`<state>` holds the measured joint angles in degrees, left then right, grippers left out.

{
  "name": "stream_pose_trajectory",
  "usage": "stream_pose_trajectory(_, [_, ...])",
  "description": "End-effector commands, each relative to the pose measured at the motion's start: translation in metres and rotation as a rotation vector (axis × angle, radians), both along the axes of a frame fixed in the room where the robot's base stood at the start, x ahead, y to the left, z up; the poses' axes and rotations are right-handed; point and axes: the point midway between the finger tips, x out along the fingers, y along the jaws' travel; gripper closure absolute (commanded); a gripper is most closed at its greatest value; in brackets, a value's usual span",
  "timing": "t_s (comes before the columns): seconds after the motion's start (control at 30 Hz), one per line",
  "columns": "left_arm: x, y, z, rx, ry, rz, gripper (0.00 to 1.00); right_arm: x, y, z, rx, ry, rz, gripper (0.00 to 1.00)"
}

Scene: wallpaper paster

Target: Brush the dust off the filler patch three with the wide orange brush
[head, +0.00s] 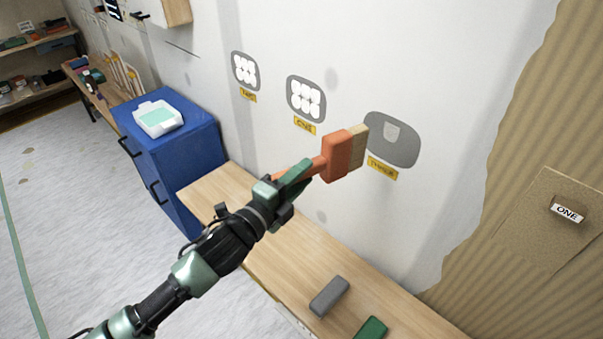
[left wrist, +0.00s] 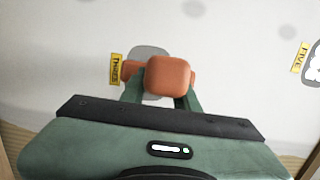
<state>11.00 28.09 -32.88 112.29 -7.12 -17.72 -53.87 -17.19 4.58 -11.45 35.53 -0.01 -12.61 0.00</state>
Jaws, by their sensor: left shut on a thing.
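The filler patch three (head: 400,146) is a grey oval on the white wall, with a pale spot near its upper middle and the yellow THREE label (head: 382,169) under it. My left gripper (head: 299,176) is shut on the handle of the wide orange brush (head: 338,155). The brush's pale bristles (head: 358,147) point right, at the left edge of the patch; I cannot tell whether they touch. In the left wrist view the orange brush (left wrist: 168,76) covers much of the grey patch (left wrist: 150,52). My right gripper is not in view.
Two more grey patches, the left (head: 245,71) and the middle (head: 306,98), bear white spots. Below, a wooden bench (head: 270,250) holds a grey block (head: 329,296) and a green block (head: 371,328). A blue cabinet (head: 170,165) carries a white tray (head: 158,128).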

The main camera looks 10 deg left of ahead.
Motion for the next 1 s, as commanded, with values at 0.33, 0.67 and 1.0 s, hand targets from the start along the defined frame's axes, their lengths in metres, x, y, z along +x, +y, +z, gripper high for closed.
stream_pose_trajectory(0.33, [0.032,-0.023,0.002,-0.004,-0.003,-0.001,1.0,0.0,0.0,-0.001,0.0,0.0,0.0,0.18])
stream_pose_trajectory(0.67, [0.051,-0.037,0.002,-0.003,-0.003,-0.001,1.0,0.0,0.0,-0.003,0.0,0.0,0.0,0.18])
stream_pose_trajectory(1.0, [0.052,-0.038,0.002,-0.003,-0.002,-0.001,1.0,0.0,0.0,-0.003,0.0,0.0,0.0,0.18])
